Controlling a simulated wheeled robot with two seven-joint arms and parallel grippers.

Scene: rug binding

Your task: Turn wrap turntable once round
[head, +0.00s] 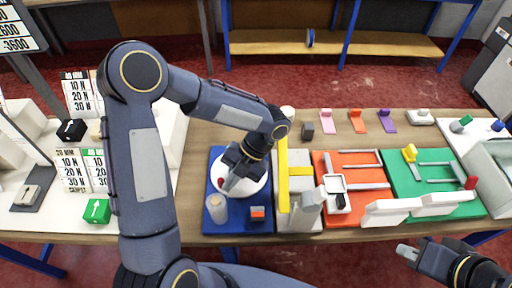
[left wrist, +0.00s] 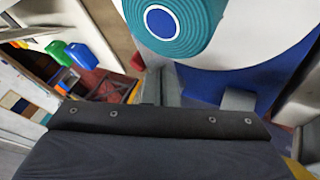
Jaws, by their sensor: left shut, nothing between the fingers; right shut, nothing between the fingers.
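The white round turntable (head: 256,184) sits on a blue base board (head: 238,218) left of the table's middle. A small red knob (head: 221,181) shows at its left side, close to my left fingers; it also shows in the left wrist view (left wrist: 137,62). My left gripper (head: 228,184) is shut and empty, low over the turntable's left part. Whether it touches the disc or knob I cannot tell. A teal roll with a blue centre (left wrist: 160,20) lies on the turntable in the left wrist view; my arm hides it in the head view. My right gripper (head: 404,250) is shut and empty at the lower right.
A pale cylinder (head: 216,208) and a small orange-and-grey block (head: 257,212) stand on the blue board's front. Orange (head: 331,160) and green (head: 437,171) boards with fixtures follow. A green block (head: 97,211) lies left.

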